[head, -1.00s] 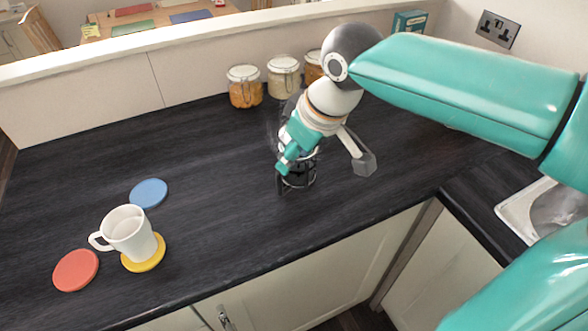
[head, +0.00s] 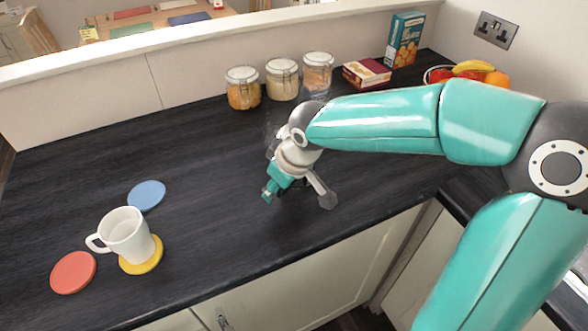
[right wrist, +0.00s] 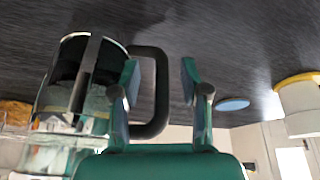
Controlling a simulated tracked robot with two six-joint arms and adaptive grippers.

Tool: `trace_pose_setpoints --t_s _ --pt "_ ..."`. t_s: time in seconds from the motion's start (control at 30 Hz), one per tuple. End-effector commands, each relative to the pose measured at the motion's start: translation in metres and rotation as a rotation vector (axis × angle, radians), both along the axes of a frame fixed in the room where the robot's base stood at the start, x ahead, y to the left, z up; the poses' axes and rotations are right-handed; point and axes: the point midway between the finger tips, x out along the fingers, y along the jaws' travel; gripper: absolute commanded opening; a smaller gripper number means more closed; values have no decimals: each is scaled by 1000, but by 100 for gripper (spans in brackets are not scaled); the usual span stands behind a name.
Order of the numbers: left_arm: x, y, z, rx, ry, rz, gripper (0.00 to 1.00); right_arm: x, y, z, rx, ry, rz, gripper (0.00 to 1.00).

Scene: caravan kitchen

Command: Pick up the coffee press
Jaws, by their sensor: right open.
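The coffee press (right wrist: 80,90), a clear glass cylinder with metal bands and a black loop handle (right wrist: 162,92), fills the left of the right wrist view. My right gripper (right wrist: 158,75) is open. Its two fingers stand on either side of the handle's upright bar, with a gap to the right finger. In the head view my right gripper (head: 297,194) is low over the dark worktop, and the press is almost wholly hidden behind the gripper and wrist. My left gripper is not in view.
A white mug (head: 126,236) stands on a yellow coaster (head: 141,262), with red (head: 73,272) and blue (head: 147,195) coasters beside it. Jars (head: 282,80), boxes (head: 404,40) and a fruit bowl (head: 470,74) line the back. The worktop's middle left is clear.

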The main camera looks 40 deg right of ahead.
Motion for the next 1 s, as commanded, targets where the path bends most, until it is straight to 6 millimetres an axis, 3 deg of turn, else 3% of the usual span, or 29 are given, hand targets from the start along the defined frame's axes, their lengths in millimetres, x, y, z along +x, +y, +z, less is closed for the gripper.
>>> trace_pose_setpoints --t_s 0.27,0.53,1.0 --pt "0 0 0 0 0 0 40 1 0 -2 1 -1 -1 44" --pt "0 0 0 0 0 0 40 1 0 -2 1 -1 -1 0" --pt "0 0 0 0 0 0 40 2 0 -1 0 -4 0 0"
